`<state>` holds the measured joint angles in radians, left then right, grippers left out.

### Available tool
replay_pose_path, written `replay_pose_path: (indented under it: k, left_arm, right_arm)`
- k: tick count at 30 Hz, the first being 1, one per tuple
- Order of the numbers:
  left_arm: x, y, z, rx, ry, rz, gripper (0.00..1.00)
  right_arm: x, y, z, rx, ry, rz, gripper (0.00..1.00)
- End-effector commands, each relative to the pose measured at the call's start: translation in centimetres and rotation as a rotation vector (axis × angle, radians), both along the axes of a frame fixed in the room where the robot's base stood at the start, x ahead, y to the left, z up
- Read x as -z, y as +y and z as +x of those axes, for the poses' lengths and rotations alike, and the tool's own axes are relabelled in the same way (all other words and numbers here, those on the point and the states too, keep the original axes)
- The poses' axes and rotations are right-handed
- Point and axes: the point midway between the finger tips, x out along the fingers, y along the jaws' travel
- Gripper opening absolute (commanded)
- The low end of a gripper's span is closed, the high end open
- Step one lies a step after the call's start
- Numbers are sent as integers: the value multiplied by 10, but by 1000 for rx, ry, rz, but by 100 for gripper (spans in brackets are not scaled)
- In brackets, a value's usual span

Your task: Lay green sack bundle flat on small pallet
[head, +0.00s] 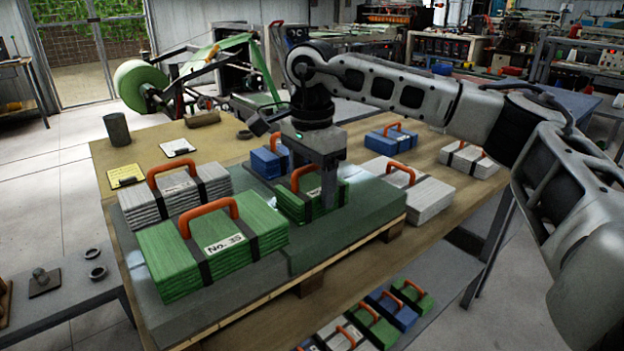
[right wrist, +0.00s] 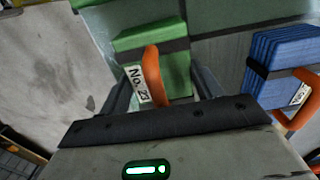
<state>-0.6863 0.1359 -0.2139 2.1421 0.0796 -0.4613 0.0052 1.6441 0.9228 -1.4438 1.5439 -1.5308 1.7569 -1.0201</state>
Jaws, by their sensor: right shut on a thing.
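My right gripper (head: 318,195) points down and is shut on the orange handle of a green sack bundle (head: 292,208) with dark straps. In the right wrist view the handle (right wrist: 153,72) stands between my fingers, beside a white label on the green bundle (right wrist: 172,68). The bundle looks level over the grey-green top of the small pallet (head: 378,217); whether its underside touches cannot be told. A larger green bundle labelled No. 35 (head: 163,262) lies flat at the pallet's near left. My left gripper is not in view.
A white bundle (head: 150,207) lies left and a blue bundle (head: 262,163) just behind the held one. More white (head: 430,200) and blue (head: 378,144) bundles stand on the wooden table (head: 222,138) to the right. Bare pallet top shows right of the held bundle.

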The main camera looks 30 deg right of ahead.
Motion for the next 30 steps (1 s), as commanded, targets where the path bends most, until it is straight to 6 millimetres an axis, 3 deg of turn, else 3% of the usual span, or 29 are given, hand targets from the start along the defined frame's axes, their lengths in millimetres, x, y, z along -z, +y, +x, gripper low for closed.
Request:
replay_pose_path:
  k: [10, 11, 12, 13, 24, 30]
  left_arm:
    - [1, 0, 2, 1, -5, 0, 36]
    - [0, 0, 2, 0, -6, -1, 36]
    - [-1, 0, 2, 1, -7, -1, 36]
    - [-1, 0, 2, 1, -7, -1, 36]
    - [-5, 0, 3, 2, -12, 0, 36]
    - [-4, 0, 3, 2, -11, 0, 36]
  right_arm:
    - [4, 0, 0, 0, -1, 0, 41]
    - [4, 0, 0, 0, -1, 0, 70]
    - [3, 0, 0, 0, -1, 0, 82]
    - [3, 0, 0, 0, -1, 0, 87]
    - [-4, 0, 0, 0, -2, 0, 87]
    - [-38, 0, 1, 0, -5, 1, 87]
